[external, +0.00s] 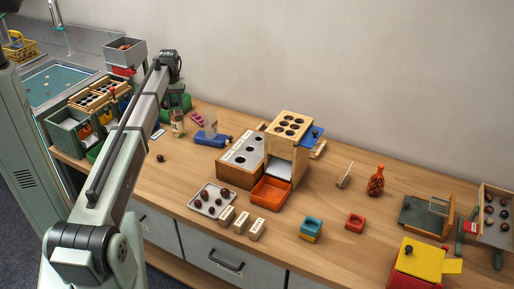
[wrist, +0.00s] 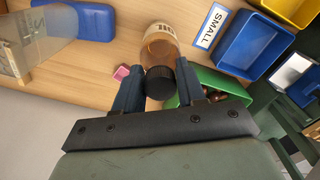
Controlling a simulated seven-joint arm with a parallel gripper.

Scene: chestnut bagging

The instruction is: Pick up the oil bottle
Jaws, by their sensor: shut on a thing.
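The oil bottle (wrist: 160,45) is amber with a pale label and a black cap (wrist: 160,83). It sits between the two dark blue fingers of my gripper (wrist: 157,72) in the wrist view. My gripper is shut on it near the cap end. In the external view a small brownish bottle (external: 178,127) with a pale label shows at the back left of the wooden counter, below the end of my arm. The fingers are too small to make out there. Whether the bottle's base touches the counter is unclear.
A green bin (wrist: 215,82) lies close beside the bottle, with a blue bin (wrist: 256,45) and a SMALL label (wrist: 210,27) near it. A clear container (wrist: 35,42) and a blue object (wrist: 92,21) stand to the left. A tray of chestnuts (external: 203,208) is further forward.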

